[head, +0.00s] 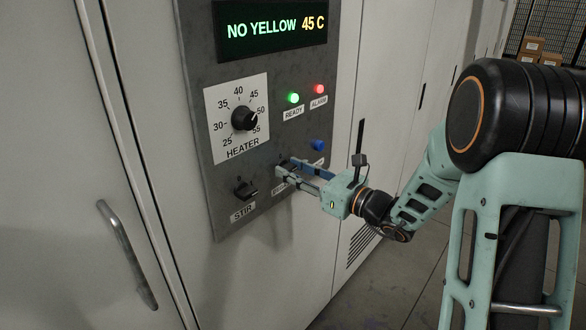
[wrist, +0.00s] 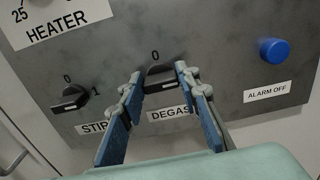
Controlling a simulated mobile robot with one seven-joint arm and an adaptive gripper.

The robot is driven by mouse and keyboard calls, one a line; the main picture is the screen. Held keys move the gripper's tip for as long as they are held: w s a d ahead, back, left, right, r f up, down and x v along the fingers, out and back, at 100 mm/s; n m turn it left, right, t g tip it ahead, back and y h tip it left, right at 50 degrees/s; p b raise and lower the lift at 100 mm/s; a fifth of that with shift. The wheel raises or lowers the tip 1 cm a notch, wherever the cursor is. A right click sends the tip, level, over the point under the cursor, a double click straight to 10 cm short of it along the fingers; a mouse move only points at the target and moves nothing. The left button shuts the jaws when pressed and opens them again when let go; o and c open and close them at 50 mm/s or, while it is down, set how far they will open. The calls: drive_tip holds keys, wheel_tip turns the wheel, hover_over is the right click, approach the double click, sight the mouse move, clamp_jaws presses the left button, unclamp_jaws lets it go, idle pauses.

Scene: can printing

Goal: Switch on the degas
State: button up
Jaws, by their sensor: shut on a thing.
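The black degas knob (wrist: 160,78) is on the grey control panel (head: 205,120), with a 0 above it and the DEGAS label (wrist: 168,114) below. In the wrist view my gripper (wrist: 158,75) has one finger on each side of the knob and is shut on it. In the head view my gripper (head: 284,173) reaches the panel from the right and hides the knob.
The stir knob (head: 246,190) is left of my gripper, and the blue alarm-off button (head: 318,145) is to its right. The heater dial (head: 244,118) is above, near 50. The display (head: 272,28) reads NO YELLOW 45 C. The green ready lamp (head: 293,98) and red alarm lamp (head: 319,89) look lit.

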idle(0.3)
drive_tip(key=o, duration=1.2)
drive_tip(key=shift+c, duration=0.2)
drive_tip(key=v, duration=1.2)
